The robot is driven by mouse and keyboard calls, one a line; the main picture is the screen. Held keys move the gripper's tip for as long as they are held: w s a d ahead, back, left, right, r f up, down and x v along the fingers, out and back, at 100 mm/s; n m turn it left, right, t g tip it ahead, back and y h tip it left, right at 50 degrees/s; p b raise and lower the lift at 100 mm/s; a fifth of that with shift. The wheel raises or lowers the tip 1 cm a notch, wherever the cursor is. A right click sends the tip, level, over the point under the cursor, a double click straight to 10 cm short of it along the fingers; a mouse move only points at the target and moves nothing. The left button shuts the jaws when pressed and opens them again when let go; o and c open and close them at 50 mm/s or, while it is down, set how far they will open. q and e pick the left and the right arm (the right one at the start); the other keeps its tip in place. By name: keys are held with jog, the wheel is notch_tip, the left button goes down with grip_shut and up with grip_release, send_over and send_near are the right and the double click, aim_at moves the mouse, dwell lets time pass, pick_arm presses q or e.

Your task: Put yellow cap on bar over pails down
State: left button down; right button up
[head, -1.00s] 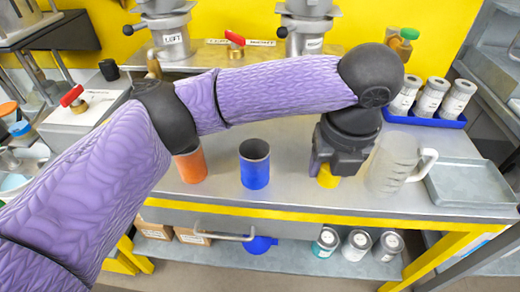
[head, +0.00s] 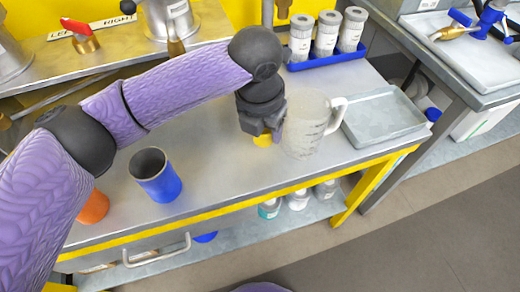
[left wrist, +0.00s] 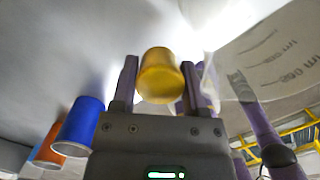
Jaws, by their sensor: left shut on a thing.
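The yellow cap (head: 263,140), a small cup-like piece, is mostly hidden under my left gripper (head: 262,131) in the head view. In the left wrist view the yellow cap (left wrist: 160,76) sits between the two fingers of the left gripper (left wrist: 157,88), which is shut on it. It is low over the steel worktop (head: 225,165); I cannot tell whether it touches. The steel bar plate (head: 105,27) with a red-handled valve (head: 80,35) runs along the back left, by the metal drums (head: 172,18). My right gripper is not in view.
A blue cup (head: 157,176) and an orange cup (head: 94,206) stand to the left. A clear measuring jug (head: 305,128) is close on the gripper's right, with a grey tray (head: 385,117) beyond. A blue rack (head: 325,60) of jars is behind. The worktop between blue cup and gripper is clear.

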aim_at(264, 155)
pick_arm(q)
jog(key=shift+f, duration=0.55)
notch_tip(264, 155, down, 5)
jog(key=b, duration=0.2)
jog(key=shift+b, duration=0.3)
jog(key=shift+r, duration=0.25)
jog(key=shift+f, duration=0.15)
jog(key=shift+c, duration=0.5)
grip_release()
